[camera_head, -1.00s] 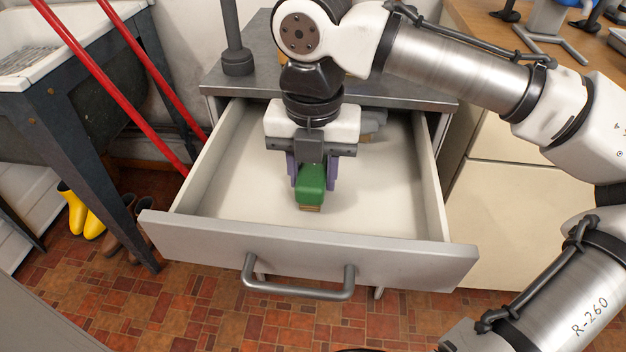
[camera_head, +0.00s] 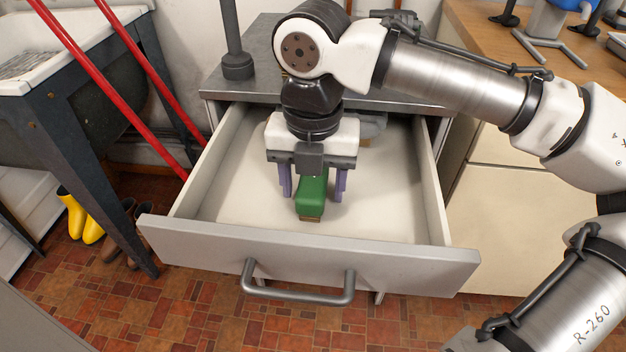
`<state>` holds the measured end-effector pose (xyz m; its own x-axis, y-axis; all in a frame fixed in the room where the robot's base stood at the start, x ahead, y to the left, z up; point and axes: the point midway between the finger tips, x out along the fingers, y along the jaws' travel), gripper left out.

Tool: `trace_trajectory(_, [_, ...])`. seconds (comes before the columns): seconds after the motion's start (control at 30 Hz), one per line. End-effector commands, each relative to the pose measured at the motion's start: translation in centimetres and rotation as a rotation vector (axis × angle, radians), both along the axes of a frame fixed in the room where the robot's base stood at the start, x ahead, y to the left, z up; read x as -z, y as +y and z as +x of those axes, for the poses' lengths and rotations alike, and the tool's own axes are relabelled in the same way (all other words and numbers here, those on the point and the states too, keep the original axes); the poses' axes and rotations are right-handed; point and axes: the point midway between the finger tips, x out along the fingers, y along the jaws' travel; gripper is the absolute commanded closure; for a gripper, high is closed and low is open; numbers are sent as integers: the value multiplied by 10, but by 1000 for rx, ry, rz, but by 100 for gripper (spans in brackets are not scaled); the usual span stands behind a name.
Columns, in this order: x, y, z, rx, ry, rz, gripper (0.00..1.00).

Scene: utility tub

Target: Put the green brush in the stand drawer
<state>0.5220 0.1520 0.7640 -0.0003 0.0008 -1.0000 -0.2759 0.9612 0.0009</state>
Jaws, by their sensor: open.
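The green brush (camera_head: 311,197) is inside the pulled-out stand drawer (camera_head: 300,256), near the middle of its pale floor. Its near end faces the drawer front, and its far part is hidden under my gripper. My gripper (camera_head: 313,192) points down into the drawer. Its two purple fingers are open, one on each side of the brush, with a visible gap to it. The brush appears to rest on the drawer floor.
The metal stand top (camera_head: 370,97) lies behind the drawer. A grey object (camera_head: 373,124) sits at the drawer's back right. Red poles (camera_head: 115,85) lean at the left by a tub (camera_head: 40,45). A wooden counter (camera_head: 490,40) stands at the right.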

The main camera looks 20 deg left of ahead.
Motion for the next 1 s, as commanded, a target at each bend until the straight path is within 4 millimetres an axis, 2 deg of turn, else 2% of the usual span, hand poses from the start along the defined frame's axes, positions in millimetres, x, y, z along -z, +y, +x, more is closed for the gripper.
trace_trajectory(0.17, [-24,1,0,-1,-1,3,42])
trace_trajectory(0.4, [-78,1,0,-2,1,4,42])
trace_trajectory(0.6, [-110,0,0,-1,1,2,42])
trace_trajectory(0.77, [-121,0,0,-1,0,1,42])
trace_trajectory(1.0, [-122,0,0,-1,0,0,42])
